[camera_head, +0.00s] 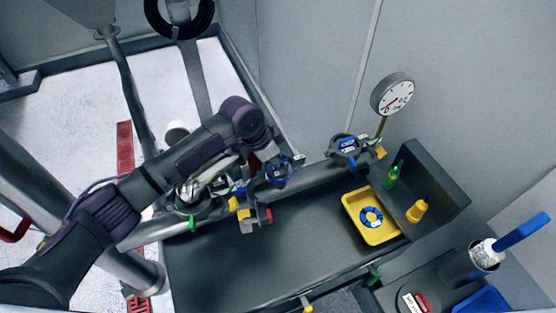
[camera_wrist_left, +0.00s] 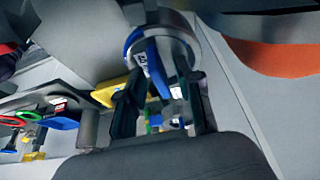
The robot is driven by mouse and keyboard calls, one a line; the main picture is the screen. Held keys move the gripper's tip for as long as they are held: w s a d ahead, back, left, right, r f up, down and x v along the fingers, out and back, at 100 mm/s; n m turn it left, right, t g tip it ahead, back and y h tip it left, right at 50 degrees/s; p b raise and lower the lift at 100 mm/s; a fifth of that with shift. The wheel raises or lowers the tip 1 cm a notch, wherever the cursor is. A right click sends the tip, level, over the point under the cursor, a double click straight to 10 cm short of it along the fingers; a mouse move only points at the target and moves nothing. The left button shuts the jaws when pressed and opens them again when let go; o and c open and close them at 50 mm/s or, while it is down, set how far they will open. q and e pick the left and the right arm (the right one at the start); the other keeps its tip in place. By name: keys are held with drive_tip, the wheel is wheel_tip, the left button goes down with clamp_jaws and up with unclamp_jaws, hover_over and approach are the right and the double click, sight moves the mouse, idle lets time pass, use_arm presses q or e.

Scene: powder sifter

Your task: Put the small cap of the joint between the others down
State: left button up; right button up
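My left gripper (camera_head: 268,172) reaches over the bench from the left; its tips are hard to make out in the head view. A round grey part with a blue label (camera_head: 281,169) is at its tips. In the left wrist view, this silver, blue-rimmed part (camera_wrist_left: 158,62) lies between and just beyond the two spread fingers (camera_wrist_left: 163,98). I cannot tell whether they touch it. A similar joint with a blue label (camera_head: 346,147) stands to the right, and more metal fittings (camera_head: 193,190) lie to the left, partly under my arm. My right gripper is not in view.
A yellow tray (camera_head: 351,204) holds a blue-and-white ring (camera_head: 371,217). The dark bench top (camera_head: 235,265) is clear in front.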

use_arm(q)
drive_tip(key=shift+r, duration=0.3)
drive_tip(key=shift+a+r, duration=0.2)
drive_tip(key=shift+r, duration=0.1)
drive_tip(key=b+v, duration=0.3)
drive_tip(key=v, duration=0.8)
